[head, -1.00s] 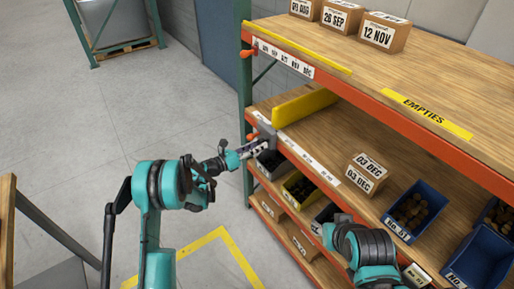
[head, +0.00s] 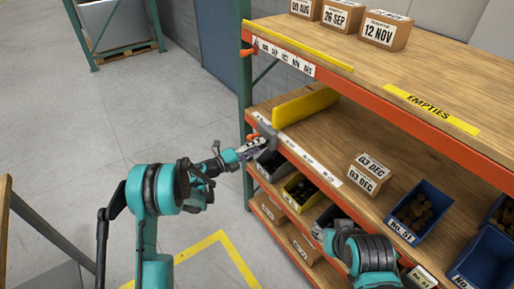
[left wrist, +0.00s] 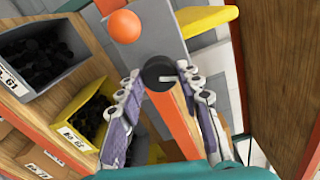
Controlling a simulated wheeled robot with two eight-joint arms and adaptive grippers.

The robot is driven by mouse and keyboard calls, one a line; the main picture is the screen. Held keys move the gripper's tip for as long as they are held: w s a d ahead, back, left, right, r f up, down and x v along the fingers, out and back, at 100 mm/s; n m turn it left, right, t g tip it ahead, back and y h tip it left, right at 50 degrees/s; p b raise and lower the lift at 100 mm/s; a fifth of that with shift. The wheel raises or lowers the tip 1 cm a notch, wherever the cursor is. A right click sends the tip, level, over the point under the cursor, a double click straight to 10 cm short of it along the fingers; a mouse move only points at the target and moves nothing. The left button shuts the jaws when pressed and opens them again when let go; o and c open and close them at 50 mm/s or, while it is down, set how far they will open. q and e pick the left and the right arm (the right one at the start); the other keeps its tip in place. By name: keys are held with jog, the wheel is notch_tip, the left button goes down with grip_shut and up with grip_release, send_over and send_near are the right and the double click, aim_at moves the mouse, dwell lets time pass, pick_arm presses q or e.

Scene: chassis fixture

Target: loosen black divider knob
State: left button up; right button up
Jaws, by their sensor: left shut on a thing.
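The black divider knob (left wrist: 160,72) is round, with a pale line on its face, and sits on a grey bracket (left wrist: 148,38) at the shelf edge in the left wrist view. My left gripper (left wrist: 163,84) has one finger on each side of it and is shut on it. In the head view my left gripper (head: 256,147) reaches the front edge of the middle shelf, below the yellow divider (head: 305,107), and hides the knob. My right arm is at the lower right; its gripper's fingers cannot be made out.
An orange ball (left wrist: 124,26) is on the bracket beside the knob. Bins with dark parts (head: 300,190) stand below the shelf edge. A carton (head: 367,174) and blue bins (head: 417,212) are on the middle shelf.

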pick_arm(q)
jog(key=shift+n, duration=2.3)
jog(key=o, duration=0.9)
jog(key=v, duration=1.2)
